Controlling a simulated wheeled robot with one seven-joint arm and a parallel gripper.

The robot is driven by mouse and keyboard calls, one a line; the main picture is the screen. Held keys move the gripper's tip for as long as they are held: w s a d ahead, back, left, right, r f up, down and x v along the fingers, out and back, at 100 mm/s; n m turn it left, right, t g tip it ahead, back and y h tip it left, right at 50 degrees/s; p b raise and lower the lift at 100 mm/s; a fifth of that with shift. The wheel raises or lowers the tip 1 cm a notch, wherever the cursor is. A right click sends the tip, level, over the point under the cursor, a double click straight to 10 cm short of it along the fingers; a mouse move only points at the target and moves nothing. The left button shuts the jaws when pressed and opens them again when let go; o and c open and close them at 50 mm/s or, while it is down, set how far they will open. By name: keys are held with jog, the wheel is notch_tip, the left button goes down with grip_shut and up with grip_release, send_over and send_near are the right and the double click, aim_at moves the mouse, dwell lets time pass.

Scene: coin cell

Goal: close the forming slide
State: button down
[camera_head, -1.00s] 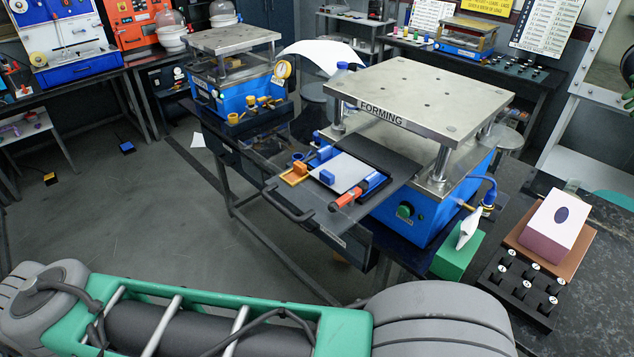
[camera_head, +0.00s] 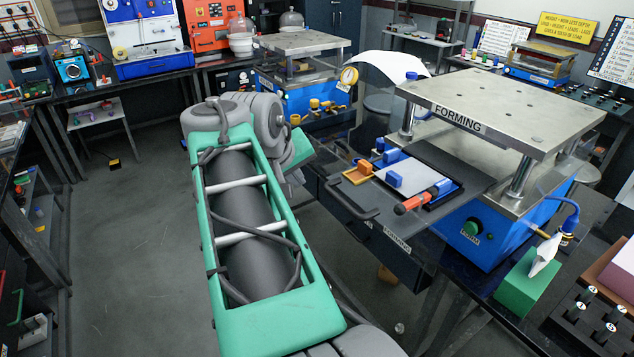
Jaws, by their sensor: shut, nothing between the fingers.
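The forming slide (camera_head: 388,216) is a dark flat tray that stands pulled out to the front left of the forming press (camera_head: 500,115), between its lower bed and the viewer. Its dark bar handle (camera_head: 350,203) is at the front left edge, and nothing visible touches it. On the slide lie a white sheet with a blue block (camera_head: 394,180), an orange tray (camera_head: 358,173) and a red-and-blue tool (camera_head: 422,197). My arm runs up the left middle of the picture, left of the slide. My gripper does not show; the arm's far end is partly hidden behind its own links.
A second press (camera_head: 300,85) with a gauge and brass fittings stands behind, near my arm's far end. A green tissue box (camera_head: 527,287) and a rack of black posts (camera_head: 597,320) stand on the bench at lower right. Open floor lies at left.

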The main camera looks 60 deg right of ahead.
jog(key=s+d+f+p, duration=0.1)
jog(key=d+f, duration=0.3)
jog(key=d, duration=0.2)
jog(key=shift+d+f+p, duration=0.15)
jog(key=shift+d+p, duration=0.15)
jog(key=shift+d, duration=0.05)
jog(key=shift+d, duration=0.1)
